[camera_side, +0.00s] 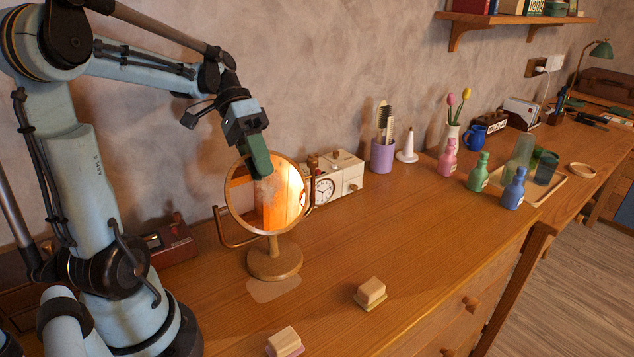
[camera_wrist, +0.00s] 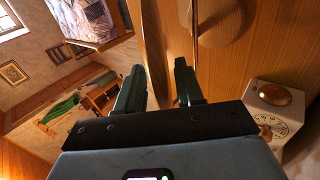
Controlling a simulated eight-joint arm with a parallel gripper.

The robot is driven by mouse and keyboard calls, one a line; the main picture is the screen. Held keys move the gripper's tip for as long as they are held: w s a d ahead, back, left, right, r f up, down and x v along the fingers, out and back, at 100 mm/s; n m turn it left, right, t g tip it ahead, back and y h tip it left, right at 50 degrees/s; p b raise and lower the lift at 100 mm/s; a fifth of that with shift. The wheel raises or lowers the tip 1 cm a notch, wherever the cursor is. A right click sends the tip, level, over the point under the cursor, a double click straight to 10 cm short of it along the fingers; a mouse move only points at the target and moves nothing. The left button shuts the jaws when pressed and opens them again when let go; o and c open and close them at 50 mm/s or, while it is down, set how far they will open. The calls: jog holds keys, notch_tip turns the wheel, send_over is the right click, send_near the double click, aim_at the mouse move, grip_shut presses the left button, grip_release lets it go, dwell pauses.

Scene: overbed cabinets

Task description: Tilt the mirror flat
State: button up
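The round mirror (camera_side: 282,205) has a wooden rim and stands on a round wooden base (camera_side: 273,261), held in a curved side bracket. Its disc is close to upright, and its face reflects bright orange wood. My gripper (camera_side: 262,170) has green fingers and points down at the top of the mirror, overlapping its upper rim in the side view. In the wrist view the two fingers of my gripper (camera_wrist: 159,80) are apart, with a gap between them. The mirror's base (camera_wrist: 215,18) shows at the top there. I cannot tell whether the fingers touch the rim.
A white clock box (camera_side: 346,173) stands close behind the mirror at right, and it also shows in the wrist view (camera_wrist: 280,110). A dark red box (camera_side: 170,240) is at left. Two small blocks (camera_side: 370,292) (camera_side: 285,341) lie in front. Bottles and a purple cup (camera_side: 382,156) stand farther right.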

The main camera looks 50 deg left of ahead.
jog(key=shift+r, duration=0.4)
jog(key=r, duration=0.1)
jog(key=d+r, duration=0.1)
jog(key=r, duration=0.1)
jog(key=shift+s+r, duration=0.1)
jog(key=shift+r, duration=0.2)
jog(key=s+d+r, duration=0.1)
jog(key=d+r, duration=0.5)
jog(key=d, duration=0.4)
jog(key=shift+s+d+r, duration=0.15)
jog(key=shift+s+d, duration=0.15)
jog(key=shift+a, duration=0.15)
jog(key=shift+w+a+f, duration=0.1)
jog(key=shift+a+f, duration=0.35)
jog(key=shift+a, duration=0.3)
jog(key=shift+w+a+f, duration=0.15)
jog(key=shift+a+f, duration=0.35)
jog(key=shift+a, duration=0.2)
jog(key=shift+w+a+f, duration=0.1)
jog(key=shift+a+f, duration=0.35)
jog(key=shift+a, duration=0.3)
jog(key=shift+d, duration=0.1)
